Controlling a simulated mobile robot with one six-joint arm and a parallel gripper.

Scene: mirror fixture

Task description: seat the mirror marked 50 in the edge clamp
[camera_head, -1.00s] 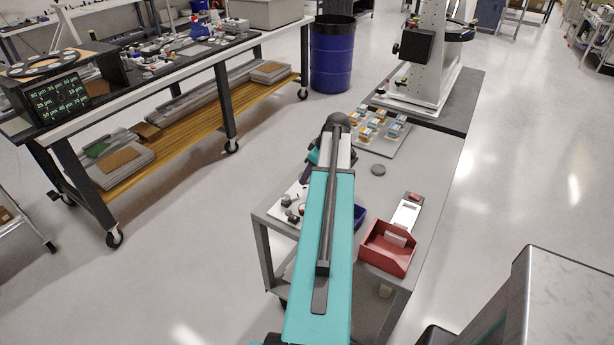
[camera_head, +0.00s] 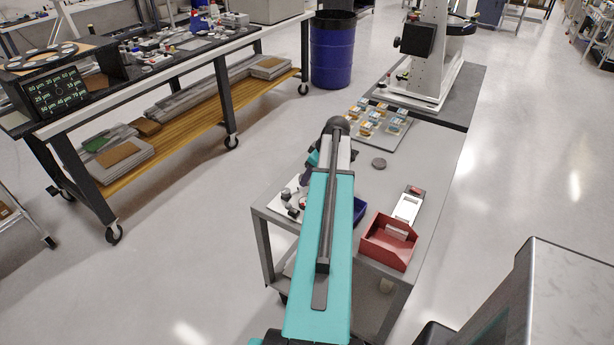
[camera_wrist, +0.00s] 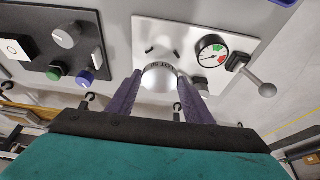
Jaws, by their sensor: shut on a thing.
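In the wrist view my gripper (camera_wrist: 158,98) has its two purple fingers closed on a pale round piece (camera_wrist: 159,78). The piece is in front of a white plate (camera_wrist: 150,30), which bears two small dark parts just above the piece. I cannot tell whether the piece touches the plate or which part is the edge clamp. A round gauge (camera_wrist: 212,50) and a ball-ended lever (camera_wrist: 258,82) are right of the piece. In the head view my arm hides most of the gripper.
A black panel with knobs (camera_wrist: 50,45) is left of the plate. On the grey cart (camera_head: 425,165) are a red bin (camera_head: 389,243), a blue bin (camera_head: 360,210), a dark disc (camera_head: 379,164) and a tray of small boxes (camera_head: 392,143). A workbench (camera_head: 150,85) stands left.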

